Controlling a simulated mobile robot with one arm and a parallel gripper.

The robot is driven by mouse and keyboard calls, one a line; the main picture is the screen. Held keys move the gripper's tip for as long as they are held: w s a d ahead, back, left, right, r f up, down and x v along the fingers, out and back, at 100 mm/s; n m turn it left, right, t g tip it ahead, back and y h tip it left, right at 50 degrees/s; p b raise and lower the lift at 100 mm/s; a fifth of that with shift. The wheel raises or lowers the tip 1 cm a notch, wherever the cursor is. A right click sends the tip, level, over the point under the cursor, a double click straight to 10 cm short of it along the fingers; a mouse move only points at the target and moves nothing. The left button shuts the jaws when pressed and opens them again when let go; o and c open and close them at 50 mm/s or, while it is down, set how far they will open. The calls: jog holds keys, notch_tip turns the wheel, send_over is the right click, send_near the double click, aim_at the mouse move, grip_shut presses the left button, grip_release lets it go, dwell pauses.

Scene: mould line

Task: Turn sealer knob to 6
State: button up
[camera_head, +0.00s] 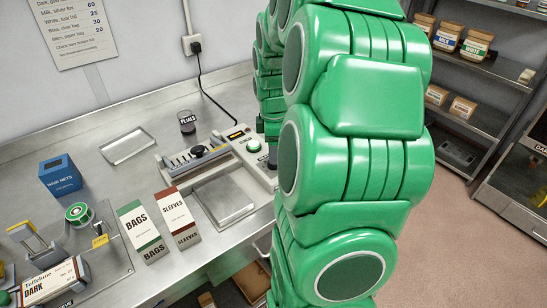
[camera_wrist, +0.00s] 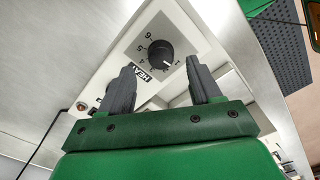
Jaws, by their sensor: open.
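The black sealer knob (camera_wrist: 160,53) is in the wrist view on a pale panel labelled HEAT, with a ring of numbers; 6, 5 and 4 lie along its left side. A pale mark on the knob seems to point to the lower right, away from the 6. My gripper (camera_wrist: 160,65) is open, with one dark finger on each side below the knob and nothing between them. I cannot tell whether the fingers touch the panel. In the head view the grey-white sealer (camera_head: 240,138) stands on the counter.
On the steel counter (camera_head: 95,150) are a BAGS box (camera_head: 143,232), a SLEEVES box (camera_head: 178,218), a blue HAIR NETS box (camera_head: 60,176) and a dark PEARLS jar (camera_head: 187,122). A power cord runs behind the sealer. Shelves (camera_head: 480,75) with jars stand at right.

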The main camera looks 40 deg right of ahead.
jog(key=shift+f, duration=2)
jog(key=c, duration=1)
jog(key=shift+c, duration=0.2)
